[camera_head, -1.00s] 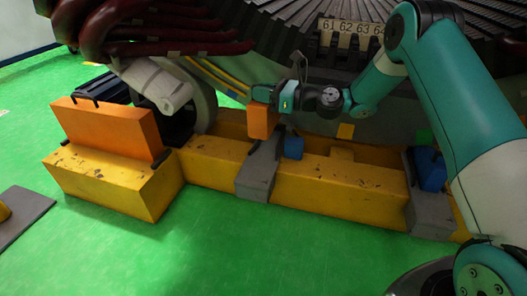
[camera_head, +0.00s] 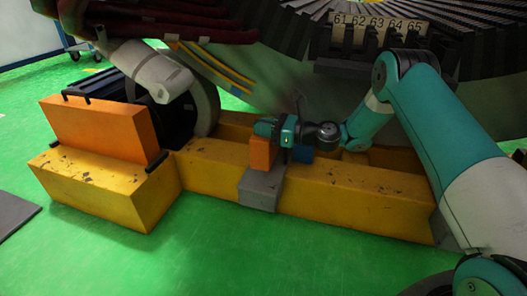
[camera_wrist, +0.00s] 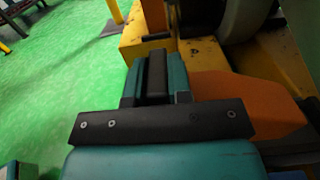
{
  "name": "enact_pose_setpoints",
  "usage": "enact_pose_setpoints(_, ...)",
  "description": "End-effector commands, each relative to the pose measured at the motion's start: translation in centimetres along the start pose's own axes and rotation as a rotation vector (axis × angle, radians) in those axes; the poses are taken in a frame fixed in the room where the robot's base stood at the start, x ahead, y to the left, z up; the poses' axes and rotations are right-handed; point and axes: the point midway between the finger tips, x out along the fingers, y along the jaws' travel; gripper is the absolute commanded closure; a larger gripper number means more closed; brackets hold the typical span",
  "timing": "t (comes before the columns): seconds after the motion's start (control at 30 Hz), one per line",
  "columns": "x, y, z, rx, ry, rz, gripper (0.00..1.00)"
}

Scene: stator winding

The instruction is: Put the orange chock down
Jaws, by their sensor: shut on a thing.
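My gripper (camera_head: 272,130) is shut on the orange chock (camera_head: 262,153), a small orange block. The chock hangs just below the jaws, over the top of a grey bracket (camera_head: 260,190) that straps over the long yellow beam (camera_head: 340,190). I cannot tell whether the chock's underside touches the bracket. In the wrist view, my gripper (camera_wrist: 157,75) points away and the chock's orange face (camera_wrist: 250,100) shows to its right, partly hidden by the gripper. A blue block (camera_head: 302,154) sits just right of the chock, partly behind the gripper.
A larger orange block (camera_head: 100,130) stands on a yellow base (camera_head: 95,190) at the left, with black handles. The big stator with numbered slots (camera_head: 375,30) rises behind the beam. Green floor (camera_head: 290,260) in front is open. A grey mat (camera_head: 15,215) lies at the left edge.

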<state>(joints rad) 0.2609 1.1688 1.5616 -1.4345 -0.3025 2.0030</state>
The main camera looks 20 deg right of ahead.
Motion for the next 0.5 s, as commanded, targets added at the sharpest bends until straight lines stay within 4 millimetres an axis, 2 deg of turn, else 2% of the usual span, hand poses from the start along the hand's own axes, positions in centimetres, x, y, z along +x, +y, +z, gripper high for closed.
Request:
enact_pose_setpoints(0.17, 0.1, 0.0, -1.0, -0.003, -0.004, 0.002, 1.0)
enact_pose_setpoints(0.4, 0.2, 0.1, -4.6, -0.002, -0.004, 0.003, 1.0)
enact_pose_setpoints(0.5, 0.2, 0.1, -4.8, -0.003, -0.004, 0.003, 1.0)
